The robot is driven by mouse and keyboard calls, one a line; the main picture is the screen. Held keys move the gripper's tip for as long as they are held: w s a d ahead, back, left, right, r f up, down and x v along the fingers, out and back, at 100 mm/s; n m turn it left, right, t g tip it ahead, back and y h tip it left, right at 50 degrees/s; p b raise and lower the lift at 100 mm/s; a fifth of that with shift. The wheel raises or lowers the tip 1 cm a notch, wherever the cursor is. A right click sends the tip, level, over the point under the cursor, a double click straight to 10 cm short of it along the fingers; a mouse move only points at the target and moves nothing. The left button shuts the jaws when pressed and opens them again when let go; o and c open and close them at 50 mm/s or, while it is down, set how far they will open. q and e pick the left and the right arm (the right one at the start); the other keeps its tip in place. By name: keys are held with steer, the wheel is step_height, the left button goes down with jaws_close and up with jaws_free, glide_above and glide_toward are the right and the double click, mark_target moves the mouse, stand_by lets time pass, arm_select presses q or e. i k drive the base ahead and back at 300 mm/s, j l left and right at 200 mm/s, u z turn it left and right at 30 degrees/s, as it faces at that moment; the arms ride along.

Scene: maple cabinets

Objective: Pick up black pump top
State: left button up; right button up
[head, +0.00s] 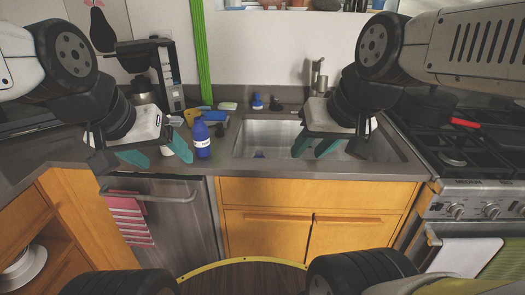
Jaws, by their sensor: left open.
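A small black item (275,103) stands behind the sink, to the right of a small blue bottle; it may be the black pump top, but it is too small to be sure. Another small dark item (220,130) sits on the counter just right of a blue bottle (202,140). My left gripper (157,155) is open and empty above the counter's front, left of the blue bottle. My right gripper (314,148) is open and empty over the sink, to the right of and nearer than the black item. Its wrist and fingers hide part of the sink.
The sink (258,140) is set into the grey counter. A coffee maker (165,75) stands at the back left. A yellow-handled item (191,115) lies near the blue bottle. A gas stove (455,150) is at the right. A pink striped towel (130,220) hangs below the counter.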

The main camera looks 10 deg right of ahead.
mark_target(219, 133)
steer(key=i+z, duration=0.15)
steer(key=i, duration=0.3)
steer(key=i+j+z, duration=0.15)
steer(key=i, duration=0.35)
